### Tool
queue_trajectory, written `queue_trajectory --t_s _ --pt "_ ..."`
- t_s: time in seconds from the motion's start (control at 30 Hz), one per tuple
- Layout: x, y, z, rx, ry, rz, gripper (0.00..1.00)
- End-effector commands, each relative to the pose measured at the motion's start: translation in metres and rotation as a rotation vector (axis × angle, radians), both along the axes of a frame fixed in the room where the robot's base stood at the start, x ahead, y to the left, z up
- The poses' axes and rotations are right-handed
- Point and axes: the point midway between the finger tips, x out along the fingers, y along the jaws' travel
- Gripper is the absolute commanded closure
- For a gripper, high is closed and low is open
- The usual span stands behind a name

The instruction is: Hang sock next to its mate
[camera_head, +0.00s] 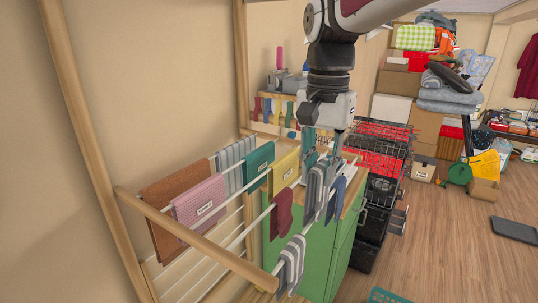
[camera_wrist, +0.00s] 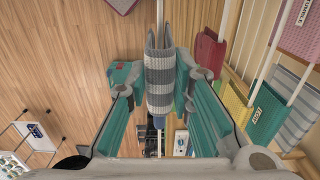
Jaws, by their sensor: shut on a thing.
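My gripper (camera_head: 324,147) points down over the far part of the drying rack. Its teal fingers (camera_wrist: 155,90) are shut on a grey-and-white striped sock (camera_wrist: 160,85), which hangs folded between them. The held sock also shows in the head view (camera_head: 314,190). It lines up with the rack's front white rail (camera_wrist: 160,14); I cannot tell whether the rail bears its weight. Another grey striped sock (camera_head: 291,264) hangs over the near end of the front rail. A blue sock (camera_head: 337,197) hangs just right of the held sock.
A maroon sock (camera_head: 282,212) hangs on the neighbouring rail. Pink (camera_head: 200,202), brown (camera_head: 165,240), teal (camera_head: 258,167) and yellow (camera_head: 285,169) cloths fill rails farther left. A green cabinet (camera_head: 345,247) stands behind the rack.

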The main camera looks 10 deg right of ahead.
Motion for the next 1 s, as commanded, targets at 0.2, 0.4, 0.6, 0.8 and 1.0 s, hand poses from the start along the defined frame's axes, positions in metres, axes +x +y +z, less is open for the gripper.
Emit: queue_trajectory --t_s 0.2,0.4,0.6,0.8,1.0 --pt "0.0 0.0 -0.017 0.0 0.001 0.0 0.98" --pt "0.0 0.0 -0.031 0.0 0.001 0.0 0.98" --pt "0.0 0.0 -0.046 0.0 0.001 0.0 0.98" --pt "0.0 0.0 -0.06 0.0 0.001 0.0 0.98" --pt "0.0 0.0 -0.074 0.0 0.001 0.001 0.98"
